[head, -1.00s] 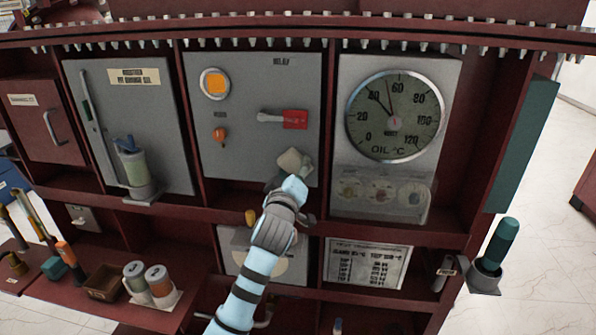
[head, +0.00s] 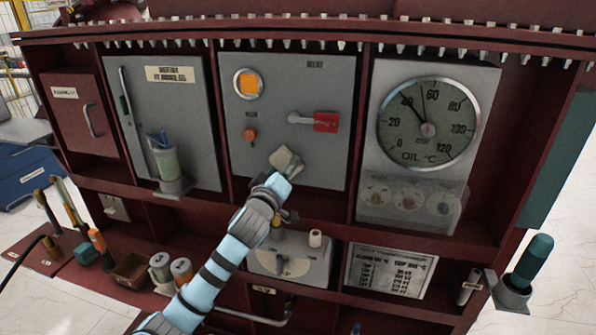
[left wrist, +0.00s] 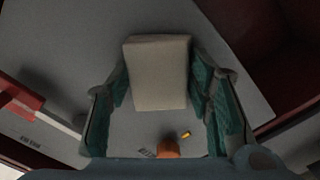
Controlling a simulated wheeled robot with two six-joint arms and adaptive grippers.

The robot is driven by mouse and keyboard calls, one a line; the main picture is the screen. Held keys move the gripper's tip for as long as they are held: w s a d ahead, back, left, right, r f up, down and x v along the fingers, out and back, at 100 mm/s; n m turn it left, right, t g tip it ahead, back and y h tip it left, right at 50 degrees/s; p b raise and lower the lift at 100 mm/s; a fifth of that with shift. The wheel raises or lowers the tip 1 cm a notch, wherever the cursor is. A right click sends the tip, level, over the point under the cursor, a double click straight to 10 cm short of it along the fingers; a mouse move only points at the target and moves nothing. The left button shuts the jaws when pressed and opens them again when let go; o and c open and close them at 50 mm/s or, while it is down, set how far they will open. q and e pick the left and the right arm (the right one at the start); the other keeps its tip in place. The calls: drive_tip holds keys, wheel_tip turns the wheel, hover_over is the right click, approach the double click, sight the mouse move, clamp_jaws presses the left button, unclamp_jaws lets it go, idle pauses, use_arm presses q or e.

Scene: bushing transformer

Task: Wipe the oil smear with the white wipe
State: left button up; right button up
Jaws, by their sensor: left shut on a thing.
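The white wipe (head: 287,159), a pale beige pad, is held by my left gripper (head: 276,177) in front of the lower part of the grey middle panel (head: 335,165). In the left wrist view the wipe (left wrist: 158,72) sits between the two green-padded fingers, its flat face towards the camera. Whether it touches the panel I cannot tell. I can make out no oil smear on the panel in either view; the wipe and gripper hide part of the surface. My right gripper is not in view.
The middle panel carries an orange lamp (head: 248,84), an orange knob (head: 250,135) and a red-handled lever (head: 326,122) close to the wipe. An oil gauge (head: 428,122) is on the right. Below are a grey dial box (head: 312,266) and a ledge with cans (head: 160,266).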

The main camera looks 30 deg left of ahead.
use_arm(q)
drive_tip(key=shift+s+a, duration=0.25)
drive_tip(key=shift+a, duration=0.3)
drive_tip(key=shift+s+d, duration=0.2)
drive_tip(key=shift+s, duration=0.2)
drive_tip(key=v, duration=0.5)
drive_tip(key=shift+s+p, duration=0.1)
drive_tip(key=shift+p, duration=0.3)
